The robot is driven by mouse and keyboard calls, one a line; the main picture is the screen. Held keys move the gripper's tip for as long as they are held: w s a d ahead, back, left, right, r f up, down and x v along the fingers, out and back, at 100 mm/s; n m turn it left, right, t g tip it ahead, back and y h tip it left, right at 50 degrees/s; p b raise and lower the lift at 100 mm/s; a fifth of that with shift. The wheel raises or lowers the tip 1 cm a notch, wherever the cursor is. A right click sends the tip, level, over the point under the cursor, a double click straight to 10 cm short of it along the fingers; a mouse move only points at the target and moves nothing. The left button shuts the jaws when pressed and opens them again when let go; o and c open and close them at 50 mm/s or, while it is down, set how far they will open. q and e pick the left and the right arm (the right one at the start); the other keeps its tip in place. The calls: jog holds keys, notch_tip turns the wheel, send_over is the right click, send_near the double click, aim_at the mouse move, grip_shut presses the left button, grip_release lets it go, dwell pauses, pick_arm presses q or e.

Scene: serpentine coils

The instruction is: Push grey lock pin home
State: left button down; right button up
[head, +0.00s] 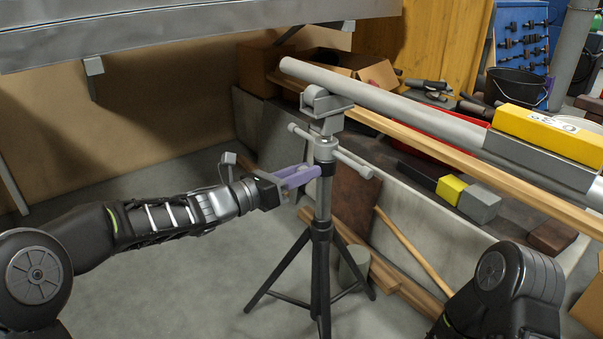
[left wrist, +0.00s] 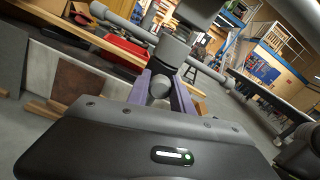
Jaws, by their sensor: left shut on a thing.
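A tripod stand (head: 322,210) with a grey post and T-shaped handle bar (head: 356,165) stands upright at the centre of the head view. My left gripper (head: 316,172) reaches it from the left, its purple fingers at the post just below the bar. In the left wrist view the fingers (left wrist: 162,92) are closed around a rounded grey end (left wrist: 160,86), which I take as the grey lock pin. How deep the pin sits is hidden by the fingers. My right arm shows at the lower right of the head view, but its gripper is out of frame.
A long grey pipe (head: 390,103) rests on the stand's roller head (head: 322,102) and runs right to a yellow block (head: 550,133). A low concrete wall (head: 400,180) and planks lie behind the stand. Grey floor (head: 190,280) is clear at left.

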pick_arm(q)
jog(key=c, duration=1.1)
grip_release()
jog(key=shift+w+d, duration=0.15)
jog(key=v, duration=0.8)
jog(key=shift+p, duration=0.4)
